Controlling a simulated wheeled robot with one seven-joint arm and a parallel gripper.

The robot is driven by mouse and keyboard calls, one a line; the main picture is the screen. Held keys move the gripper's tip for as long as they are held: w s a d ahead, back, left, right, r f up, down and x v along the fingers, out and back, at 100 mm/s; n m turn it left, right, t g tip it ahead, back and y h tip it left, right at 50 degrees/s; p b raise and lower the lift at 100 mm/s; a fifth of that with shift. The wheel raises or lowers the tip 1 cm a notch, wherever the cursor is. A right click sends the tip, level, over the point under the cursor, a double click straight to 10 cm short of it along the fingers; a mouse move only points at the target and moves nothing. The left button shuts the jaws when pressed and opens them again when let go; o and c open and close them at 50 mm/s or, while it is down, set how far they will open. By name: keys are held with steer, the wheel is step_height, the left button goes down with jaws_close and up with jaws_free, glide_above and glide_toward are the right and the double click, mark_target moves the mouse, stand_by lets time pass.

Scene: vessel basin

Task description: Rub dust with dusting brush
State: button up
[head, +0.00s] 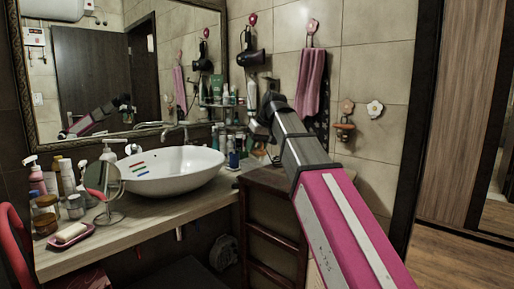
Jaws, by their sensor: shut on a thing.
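My pink and grey arm reaches from the lower right towards the shelf corner beside the basin. Its dark far end is near the wall, above the right side of the counter. I cannot make out my gripper's fingers or anything held there. I cannot identify a dusting brush. The white oval basin (180,172) stands on the wooden counter (150,226). Short red, green and blue streaks (137,167) show on its left inner wall. I cannot make out any dust for sure.
Bottles (58,178), jars and a small round mirror (102,180) crowd the counter's left; a soap dish (72,238) lies in front. A framed wall mirror (120,65) hangs behind. A wall hair dryer (250,58) and pink towel (312,85) hang at right. Floor is free lower right.

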steer(key=w+d+h, duration=0.1)
steer(key=w+d, duration=1.6)
steer(key=d, duration=0.2)
steer(key=shift+t, duration=0.4)
steer(key=shift+s+a+f, duration=0.1)
steer(key=shift+a+f, duration=0.1)
steer(key=shift+f, duration=1.8)
